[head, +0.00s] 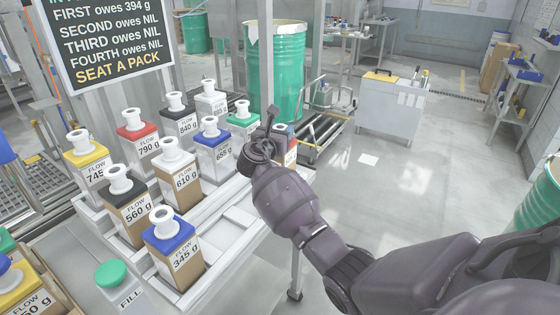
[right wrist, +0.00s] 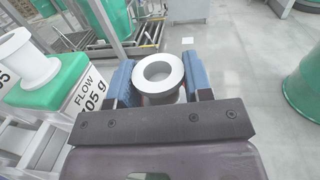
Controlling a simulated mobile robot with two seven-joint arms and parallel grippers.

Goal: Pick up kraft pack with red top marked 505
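A pack with a red top (head: 292,140) stands at the right end of the back row in the head view, mostly hidden behind my right gripper (head: 272,134). Part of its label shows, but its number cannot be read. In the right wrist view, a white spool-shaped spout (right wrist: 159,74) lies between the blue fingers of my right gripper (right wrist: 160,85). The fingers are on either side of it, close to its rim. Whether they press on the neck below is hidden. My left gripper is not in view.
A green-topped pack (head: 242,118) stands close on the left; its label ends in 05 g in the wrist view (right wrist: 92,97). Several other packs fill the white rack (head: 238,222). A thin post (head: 265,60) rises behind the gripper. Open floor (head: 370,190) lies to the right.

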